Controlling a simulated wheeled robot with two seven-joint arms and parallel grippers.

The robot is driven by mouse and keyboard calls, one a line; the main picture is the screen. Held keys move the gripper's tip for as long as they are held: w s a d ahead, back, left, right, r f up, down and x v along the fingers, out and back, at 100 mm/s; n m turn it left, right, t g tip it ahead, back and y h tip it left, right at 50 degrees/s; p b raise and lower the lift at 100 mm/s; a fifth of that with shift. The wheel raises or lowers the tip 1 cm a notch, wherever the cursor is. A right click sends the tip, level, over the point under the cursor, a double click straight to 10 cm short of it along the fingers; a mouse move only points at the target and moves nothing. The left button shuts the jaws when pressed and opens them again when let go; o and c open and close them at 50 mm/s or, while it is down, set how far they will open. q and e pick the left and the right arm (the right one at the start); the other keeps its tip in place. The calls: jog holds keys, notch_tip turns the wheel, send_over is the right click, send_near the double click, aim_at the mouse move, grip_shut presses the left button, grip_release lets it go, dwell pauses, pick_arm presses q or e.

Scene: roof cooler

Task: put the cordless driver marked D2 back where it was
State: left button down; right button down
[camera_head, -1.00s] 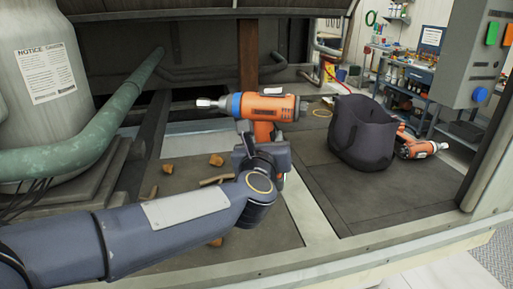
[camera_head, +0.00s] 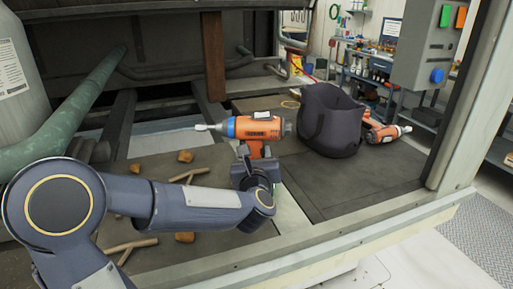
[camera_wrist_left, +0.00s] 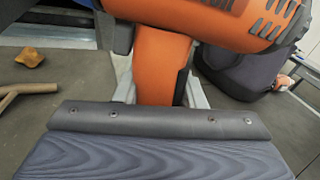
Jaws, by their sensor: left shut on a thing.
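My left gripper (camera_head: 257,172) is shut on the handle of an orange cordless driver (camera_head: 262,129) with a blue collar and a silver tip pointing left. The driver is held upright above the dark floor panel. Its orange handle (camera_wrist_left: 160,70) fills the middle of the left wrist view, between the fingers. I cannot read a D2 mark on it. A second orange driver (camera_head: 384,134) lies on its side at the right, partly behind a dark open bag (camera_head: 329,138). My right gripper is not in view.
Wood scraps (camera_head: 186,156) and sticks lie on the left panel. A green pipe (camera_head: 72,105) and a grey tank (camera_head: 15,75) stand at the left. A grey control box (camera_head: 428,45) is at the upper right. The panel in front of the bag is clear.

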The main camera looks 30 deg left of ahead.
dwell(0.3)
pick_arm(q)
jog(key=shift+f, duration=0.1)
jog(key=c, duration=0.9)
grip_release()
jog(key=shift+f, duration=0.1)
jog(key=shift+s+d, duration=0.1)
jog(key=shift+s, duration=0.05)
jog(key=v, duration=1.1)
jog(key=shift+s+d+b, duration=0.15)
jog(key=shift+s+b, duration=0.2)
jog(key=shift+b, duration=0.05)
